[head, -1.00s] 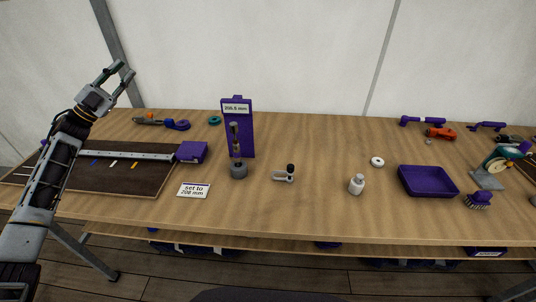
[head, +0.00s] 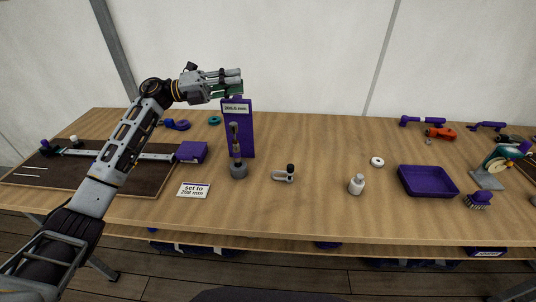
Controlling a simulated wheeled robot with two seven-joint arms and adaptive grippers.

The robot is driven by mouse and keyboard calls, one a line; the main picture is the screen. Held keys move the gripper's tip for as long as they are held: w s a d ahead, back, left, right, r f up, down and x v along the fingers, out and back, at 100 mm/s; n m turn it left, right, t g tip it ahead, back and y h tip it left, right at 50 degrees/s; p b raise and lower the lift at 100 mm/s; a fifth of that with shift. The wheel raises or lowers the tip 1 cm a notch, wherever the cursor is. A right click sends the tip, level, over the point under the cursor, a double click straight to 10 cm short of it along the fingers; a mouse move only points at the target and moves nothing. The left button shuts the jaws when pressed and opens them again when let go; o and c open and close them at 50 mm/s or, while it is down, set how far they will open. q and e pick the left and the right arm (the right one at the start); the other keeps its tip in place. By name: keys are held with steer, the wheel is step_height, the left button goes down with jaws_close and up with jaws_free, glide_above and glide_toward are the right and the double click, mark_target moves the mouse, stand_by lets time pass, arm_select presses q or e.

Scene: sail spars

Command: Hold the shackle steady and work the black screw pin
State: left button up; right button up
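The shackle (head: 281,177) is a small pale grey fitting lying on the table near the middle. Its black screw pin (head: 290,168) stands up at its right end. My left gripper (head: 238,82) is in the air at the top of the purple stand, up and left of the shackle and well apart from it. Its fingers point right; from this side I cannot tell how far apart they are, and I see nothing clearly held. My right gripper is outside the view.
A purple stand (head: 246,140) with a measurement label and a grey-based upright tool (head: 238,170) are left of the shackle. A "set to" card (head: 193,190) lies in front. Table between shackle and bottle is clear.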

arm_select(q)
steer(key=s+d+f+m+g+y, duration=0.25)
steer(key=d+m+y, duration=0.2)
steer(key=d, duration=0.45)
steer(key=s+d+f+m+g+y, duration=0.2)
steer(key=s+d+f+m+y, duration=0.15)
steer(key=d+m, duration=0.35)
steer(key=a+f+m+t+y, duration=0.1)
steer(key=a+f+m+y, duration=0.1)
steer(key=f+y, duration=0.2)
steer(key=a+f+m+t+y, duration=0.1)
steer(key=a+f+y, duration=0.2)
steer(key=f, duration=0.7)
steer(key=shift+w+a+f+m+y, duration=0.2)
steer(key=shift+a+f+m+y, duration=0.2)
steer(key=shift+y, duration=0.8)
steer(key=shift+d+f, duration=0.1)
steer(key=shift+f, duration=0.05)
